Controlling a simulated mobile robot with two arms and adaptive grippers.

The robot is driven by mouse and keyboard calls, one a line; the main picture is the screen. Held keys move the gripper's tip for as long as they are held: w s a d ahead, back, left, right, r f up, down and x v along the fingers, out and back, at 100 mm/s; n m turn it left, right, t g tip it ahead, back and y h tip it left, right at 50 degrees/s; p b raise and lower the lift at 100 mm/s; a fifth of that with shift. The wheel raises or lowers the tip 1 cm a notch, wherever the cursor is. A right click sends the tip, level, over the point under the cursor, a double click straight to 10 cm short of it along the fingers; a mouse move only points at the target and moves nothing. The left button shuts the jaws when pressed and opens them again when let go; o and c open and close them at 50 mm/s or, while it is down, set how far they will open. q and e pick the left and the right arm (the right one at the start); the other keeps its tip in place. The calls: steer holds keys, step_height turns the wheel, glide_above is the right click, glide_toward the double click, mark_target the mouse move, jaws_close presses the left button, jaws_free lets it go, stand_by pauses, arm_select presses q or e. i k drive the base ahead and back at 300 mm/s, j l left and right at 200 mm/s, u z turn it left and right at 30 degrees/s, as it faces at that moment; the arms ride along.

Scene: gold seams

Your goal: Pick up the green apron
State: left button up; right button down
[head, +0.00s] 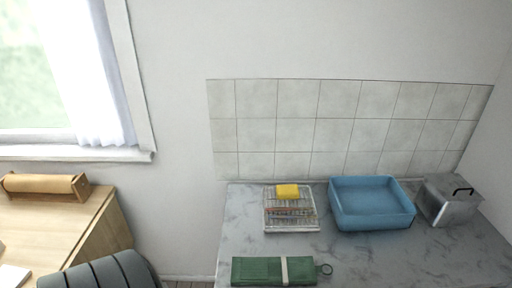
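The green apron (258,271) lies folded or rolled on the marble counter near the bottom of the head view. A pale band wraps around its middle, and a dark ring shows at its right end. Nothing is touching it. Neither of my grippers shows in this view.
The marble counter (350,262) holds a white rack (291,227) with a yellow sponge (287,191), a blue basin (372,204) and a metal box (449,203). Bare counter lies right of the apron. A wooden desk (95,207) with a brown roll (42,185) and a dark ribbed chair back (100,272) stand left.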

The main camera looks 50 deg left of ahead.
mark_target(284, 270)
steer(key=u, duration=1.25)
